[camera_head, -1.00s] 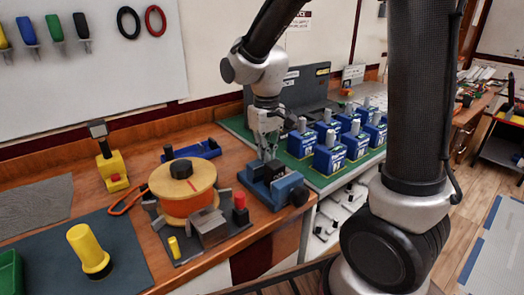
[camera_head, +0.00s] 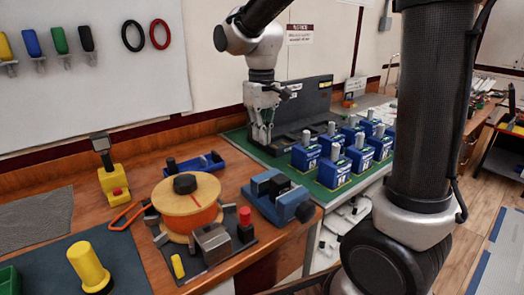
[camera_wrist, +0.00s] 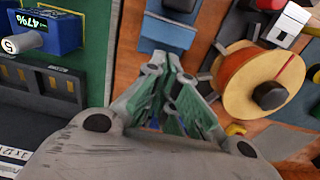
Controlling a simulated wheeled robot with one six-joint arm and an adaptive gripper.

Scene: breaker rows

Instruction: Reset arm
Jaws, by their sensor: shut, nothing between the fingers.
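My gripper (camera_head: 262,140) is shut and empty, pointing down over the near left part of the green mat (camera_head: 325,199), just in front of the dark grey panel (camera_head: 305,105). It is left of the blue breakers (camera_head: 306,155), which stand upright in two rows with pale grey levers on top. In the wrist view my gripper (camera_wrist: 170,65) shows its fingers together. Whether the fingertips touch the mat I cannot tell.
A blue vise (camera_head: 277,197) stands on the wooden bench right of an orange spool (camera_head: 186,205). A blue tray (camera_head: 195,168), a yellow button post (camera_head: 113,178) and a yellow knob (camera_head: 88,267) are farther left. A wall sign (camera_head: 300,33) hangs behind.

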